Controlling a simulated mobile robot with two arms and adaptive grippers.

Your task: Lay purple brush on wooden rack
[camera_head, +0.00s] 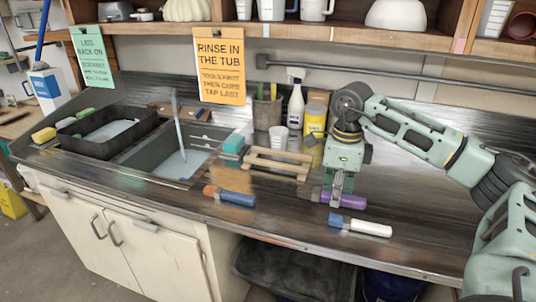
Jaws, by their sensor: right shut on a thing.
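The purple brush (352,201) lies crosswise low at the counter top, right of the middle, with its darker end to the left. My right gripper (338,197) reaches down over it from above and is shut on it, covering part of its middle. I cannot tell whether the brush still touches the counter. The wooden rack (277,154), a low slatted frame, stands on the counter to the left of the gripper and a little farther back. No brush shows on its slats. My left gripper is not in view.
A blue brush with an orange end (230,196) and a white brush with a blue end (360,225) lie near the front edge. A white cup (278,137), a spray bottle (296,103) and a yellow container (315,119) stand behind the rack. A sink (181,165) is at left.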

